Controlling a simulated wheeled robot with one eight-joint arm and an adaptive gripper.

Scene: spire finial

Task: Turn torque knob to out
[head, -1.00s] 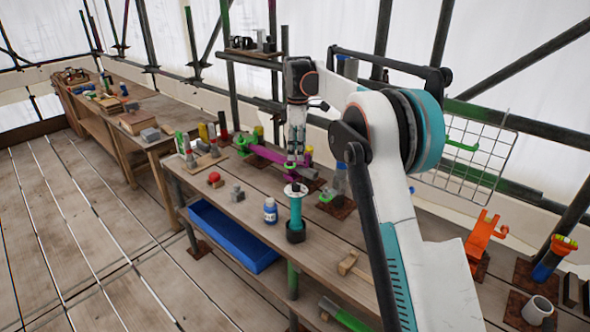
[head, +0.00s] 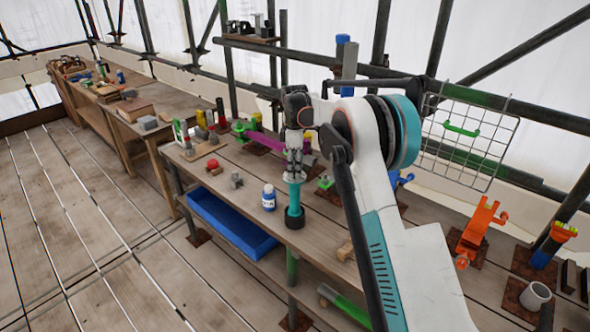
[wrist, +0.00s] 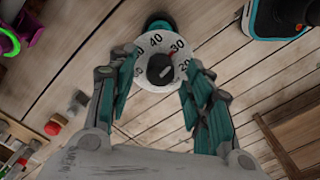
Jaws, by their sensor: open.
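A teal tool (head: 294,197) stands upright in a dark base on the workbench. In the wrist view its top carries a white dial (wrist: 145,82) with numbers including 40, 30 and 20. My gripper (head: 294,175) points down just above the dial in the head view. In the wrist view my gripper (wrist: 156,93) is open, its teal finger pads on either side of the dial. I cannot tell whether they touch it. No "out" mark is readable.
A red knob (head: 212,164) and grey blocks are farther left. A magenta bar (head: 268,141) lies behind. A blue tray (head: 230,222) is below the bench top. Bench space right of the tool is fairly clear.

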